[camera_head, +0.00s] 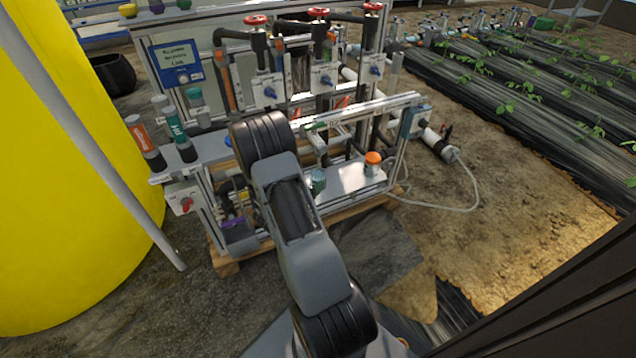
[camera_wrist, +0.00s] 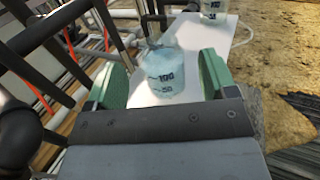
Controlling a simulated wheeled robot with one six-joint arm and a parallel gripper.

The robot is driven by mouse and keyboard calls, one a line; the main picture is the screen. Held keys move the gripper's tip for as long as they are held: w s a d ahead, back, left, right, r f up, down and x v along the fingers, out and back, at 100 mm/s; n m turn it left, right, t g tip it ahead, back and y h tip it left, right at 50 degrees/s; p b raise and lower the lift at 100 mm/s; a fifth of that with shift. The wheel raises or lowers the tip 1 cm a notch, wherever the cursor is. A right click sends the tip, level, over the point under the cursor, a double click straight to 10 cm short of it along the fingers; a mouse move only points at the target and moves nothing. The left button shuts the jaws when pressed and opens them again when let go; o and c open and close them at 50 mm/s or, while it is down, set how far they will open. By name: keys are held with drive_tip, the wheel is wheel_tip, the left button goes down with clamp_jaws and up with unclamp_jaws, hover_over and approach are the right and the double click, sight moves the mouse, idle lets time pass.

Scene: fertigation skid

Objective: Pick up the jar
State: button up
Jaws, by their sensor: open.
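A translucent pale teal jar (camera_wrist: 167,72) with dark 50 and 100 marks stands upright on a white shelf (camera_wrist: 225,45). In the head view this jar (camera_head: 318,181) shows partly beside my arm. My gripper (camera_wrist: 164,78) is open. Its two green-padded fingers appear to either side of the jar in the wrist view, and I see no clear contact. In the head view my gripper is hidden behind my arm. A second jar (camera_wrist: 214,9) stands farther along the shelf; in the head view it has an orange lid (camera_head: 372,157).
Bottles (camera_head: 175,128) and a teal-lidded container (camera_head: 196,100) stand left. A yellow tank (camera_head: 60,170) fills the left side. The shelf between the jars is clear.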

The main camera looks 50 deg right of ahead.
sight(314, 175)
drive_tip(key=d+b, duration=0.1)
drive_tip(key=d, duration=0.1)
drive_tip(key=d+b, duration=0.1)
drive_tip(key=d, duration=0.1)
drive_tip(key=shift+w+f, duration=0.2)
drive_tip(key=shift+w+d+r, duration=0.1)
drive_tip(key=shift+d+r, duration=0.05)
drive_tip(key=shift+d, duration=0.45)
drive_tip(key=shift+c, duration=0.2)
drive_tip(key=c, duration=1.1)
